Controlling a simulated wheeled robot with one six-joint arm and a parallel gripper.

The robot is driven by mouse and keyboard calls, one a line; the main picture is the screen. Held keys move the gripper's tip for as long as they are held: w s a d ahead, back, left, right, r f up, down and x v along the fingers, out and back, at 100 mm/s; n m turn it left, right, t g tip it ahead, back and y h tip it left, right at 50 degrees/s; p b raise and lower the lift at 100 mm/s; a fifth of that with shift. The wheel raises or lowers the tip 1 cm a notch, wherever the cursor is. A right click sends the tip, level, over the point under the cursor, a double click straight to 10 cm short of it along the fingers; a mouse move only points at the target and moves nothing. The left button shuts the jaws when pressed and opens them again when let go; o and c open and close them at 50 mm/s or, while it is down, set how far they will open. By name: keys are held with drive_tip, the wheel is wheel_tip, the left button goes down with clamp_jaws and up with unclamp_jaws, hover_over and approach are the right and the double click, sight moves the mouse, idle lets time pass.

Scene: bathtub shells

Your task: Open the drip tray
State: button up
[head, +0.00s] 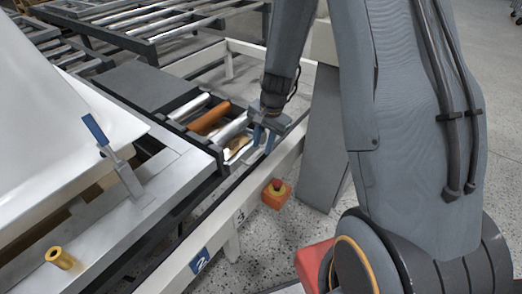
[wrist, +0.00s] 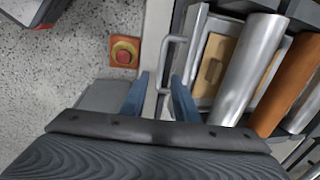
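What looks like the drip tray (wrist: 207,47) is a pale tray with a brown patch, set under the rollers; it also shows in the head view (head: 229,154), partly hidden by my gripper. A grey bar handle (wrist: 168,62) is at its rail-side edge in the wrist view. My gripper (wrist: 161,79) has two blue fingers, spread apart, one on each side of the handle's near part. I cannot tell whether either touches it. In the head view my gripper (head: 262,140) is over the frame's edge beside the tray; the handle cannot be made out there.
A silver roller (wrist: 243,70) and an orange roller (wrist: 287,87) lie right beside the tray. A red stop button (wrist: 124,53) on an orange box sits on the outer side of the pale rail (head: 222,205). A blue-handled lever (head: 118,165) stands at left. Speckled floor is open outside the rail.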

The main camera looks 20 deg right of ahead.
drive_tip(key=shift+w+a+f, duration=0.1)
drive_tip(key=shift+f, duration=0.6)
drive_tip(key=shift+w+a+f, duration=0.1)
drive_tip(key=shift+f, duration=0.55)
clamp_jaws()
drive_tip(key=shift+s+d, duration=0.1)
drive_tip(key=shift+s, duration=0.05)
